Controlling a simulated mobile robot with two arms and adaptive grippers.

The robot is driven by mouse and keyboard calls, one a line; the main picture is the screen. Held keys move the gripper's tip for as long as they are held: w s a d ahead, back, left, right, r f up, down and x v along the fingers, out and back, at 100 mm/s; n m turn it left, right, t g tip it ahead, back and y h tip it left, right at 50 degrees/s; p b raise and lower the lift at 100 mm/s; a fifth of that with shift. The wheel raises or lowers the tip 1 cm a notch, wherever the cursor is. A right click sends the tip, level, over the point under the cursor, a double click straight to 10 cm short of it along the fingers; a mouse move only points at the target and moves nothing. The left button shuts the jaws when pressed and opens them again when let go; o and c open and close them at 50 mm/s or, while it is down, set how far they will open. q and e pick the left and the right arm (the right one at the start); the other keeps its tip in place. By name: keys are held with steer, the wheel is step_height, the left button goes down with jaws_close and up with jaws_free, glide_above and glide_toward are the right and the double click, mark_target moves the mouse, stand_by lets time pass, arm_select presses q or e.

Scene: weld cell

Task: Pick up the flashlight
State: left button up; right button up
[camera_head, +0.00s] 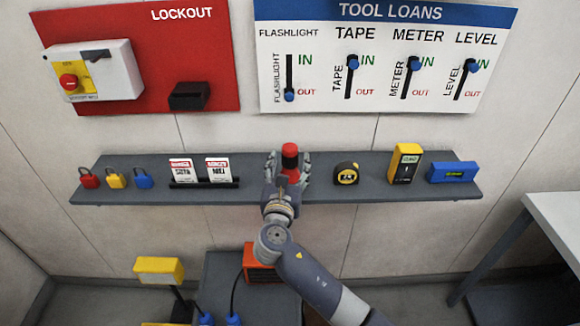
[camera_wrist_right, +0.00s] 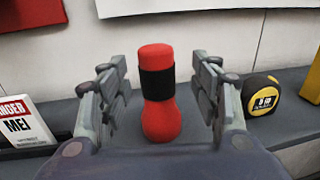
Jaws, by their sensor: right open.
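The flashlight (camera_head: 290,152) is red with a black band and stands upright on the grey shelf (camera_head: 325,187). In the right wrist view the flashlight (camera_wrist_right: 158,118) stands between the two fingers, with a gap on each side. My right gripper (camera_head: 288,165) is open around it; in the wrist view the gripper (camera_wrist_right: 160,95) shows both fingers apart. The gripper hides the flashlight's lower part in the head view. On the tool loans board (camera_head: 400,20), the flashlight slider (camera_head: 289,95) is at OUT. My left gripper is not in view.
Right of the flashlight are a tape measure (camera_head: 346,173), a yellow meter (camera_head: 404,163) and a blue level (camera_head: 453,172). Left of it are two danger tags (camera_head: 218,170) in a holder and three padlocks (camera_head: 115,178). A red lockout board (camera_head: 205,60) hangs above.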

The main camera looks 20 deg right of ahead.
mark_target(289, 159)
steer(key=p+x, duration=0.1)
steer(key=x, duration=0.2)
steer(key=shift+w+a+f, duration=0.15)
steer(key=shift+w, duration=0.1)
steer(key=shift+w+d+f, duration=0.15)
steer(key=shift+w+d, duration=0.15)
steer(key=shift+w, duration=0.25)
steer(key=c, duration=1.4)
